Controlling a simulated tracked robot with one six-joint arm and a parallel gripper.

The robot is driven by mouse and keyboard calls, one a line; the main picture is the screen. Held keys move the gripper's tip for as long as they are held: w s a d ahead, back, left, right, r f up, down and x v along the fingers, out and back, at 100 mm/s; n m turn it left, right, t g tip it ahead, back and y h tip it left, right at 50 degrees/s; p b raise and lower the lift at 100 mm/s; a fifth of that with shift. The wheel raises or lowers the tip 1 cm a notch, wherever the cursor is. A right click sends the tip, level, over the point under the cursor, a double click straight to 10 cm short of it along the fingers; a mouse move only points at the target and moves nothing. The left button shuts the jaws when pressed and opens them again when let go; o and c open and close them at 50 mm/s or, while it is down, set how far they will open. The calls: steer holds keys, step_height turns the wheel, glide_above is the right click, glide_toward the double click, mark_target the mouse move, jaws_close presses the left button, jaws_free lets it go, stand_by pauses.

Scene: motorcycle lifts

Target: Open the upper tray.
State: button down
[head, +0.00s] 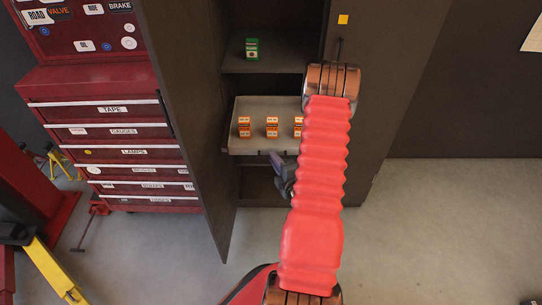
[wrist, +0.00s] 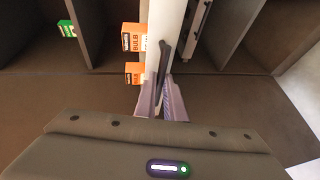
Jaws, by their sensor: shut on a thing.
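The upper tray (head: 250,108) is a pale grey tray in the dark cabinet, with several orange boxes (head: 272,127) standing on it. In the head view it juts forward from the shelf space. My gripper (head: 283,172) is at its front edge, partly hidden behind my red arm. In the wrist view the tray's pale front (wrist: 178,22) runs up the picture, with a dark handle (wrist: 163,58) on it. My gripper (wrist: 162,100) is shut on this handle. Two orange bulb boxes (wrist: 133,38) show left of the tray front.
The cabinet's left door (head: 185,100) stands open; the right door (head: 385,90) is beside my arm. A green box (head: 252,49) stands on the shelf above. A lower tray (wrist: 200,30) sits farther back. A red tool chest (head: 110,130) is at left; floor at right is clear.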

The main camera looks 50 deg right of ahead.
steer(key=shift+s+f, duration=0.2)
steer(key=c, duration=1.8)
jaws_free()
steer(key=shift+w+r, duration=0.1)
steer(key=shift+c, duration=0.2)
